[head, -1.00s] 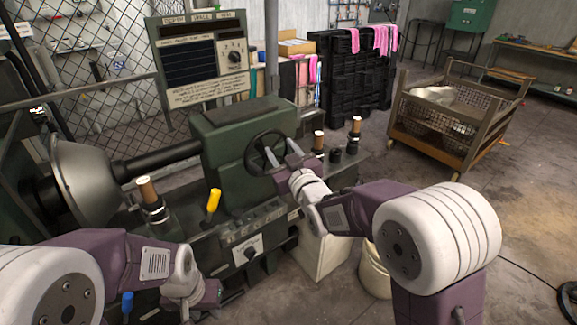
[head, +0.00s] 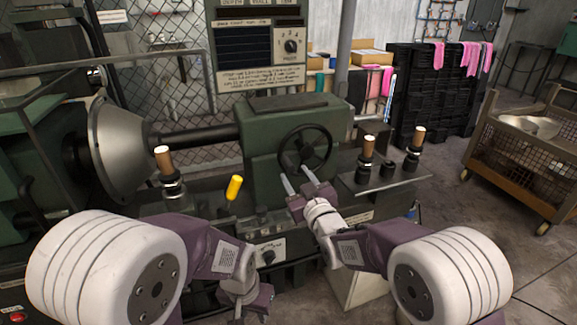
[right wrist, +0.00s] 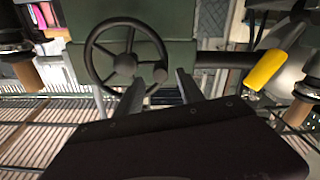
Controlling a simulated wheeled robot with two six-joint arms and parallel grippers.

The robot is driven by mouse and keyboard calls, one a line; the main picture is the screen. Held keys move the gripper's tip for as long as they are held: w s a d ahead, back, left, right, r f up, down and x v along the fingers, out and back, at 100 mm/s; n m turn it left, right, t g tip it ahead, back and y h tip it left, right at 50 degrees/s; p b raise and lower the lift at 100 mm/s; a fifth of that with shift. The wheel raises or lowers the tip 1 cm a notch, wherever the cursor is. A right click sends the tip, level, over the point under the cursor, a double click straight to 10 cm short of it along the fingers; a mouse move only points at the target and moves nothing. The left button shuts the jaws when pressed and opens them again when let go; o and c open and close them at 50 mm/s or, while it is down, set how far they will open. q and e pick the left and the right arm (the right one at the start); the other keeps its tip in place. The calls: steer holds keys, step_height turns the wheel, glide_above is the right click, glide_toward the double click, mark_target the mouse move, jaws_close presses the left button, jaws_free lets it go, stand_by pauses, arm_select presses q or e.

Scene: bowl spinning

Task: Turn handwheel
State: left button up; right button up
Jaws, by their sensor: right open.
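The dark handwheel (head: 306,149) is on the front of the green machine housing (head: 262,135). It also shows in the right wrist view (right wrist: 126,64), with a round knob (right wrist: 160,75) on its lower right rim. My right gripper (head: 298,178) is open and empty, its two grey fingers pointing up toward the wheel's lower edge. In the right wrist view the fingers (right wrist: 159,82) stand apart, with the knob between them in the picture; contact cannot be told. My left gripper (head: 245,292) is low at the bottom centre, its fingers hidden.
A yellow lever (head: 234,188) stands left of the wheel. Wooden-topped handles (head: 368,147) rise from the bench at right. A large metal bowl form (head: 118,145) is at the left on the shaft (head: 195,136). A wire cart (head: 520,150) stands far right, with open floor before it.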

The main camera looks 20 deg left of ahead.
mark_target(287, 164)
steer(key=x, duration=0.7)
steer(key=shift+w+a, duration=0.1)
steer(key=shift+a, duration=0.05)
jaws_close()
steer(key=shift+f, duration=0.1)
stand_by(1.0)
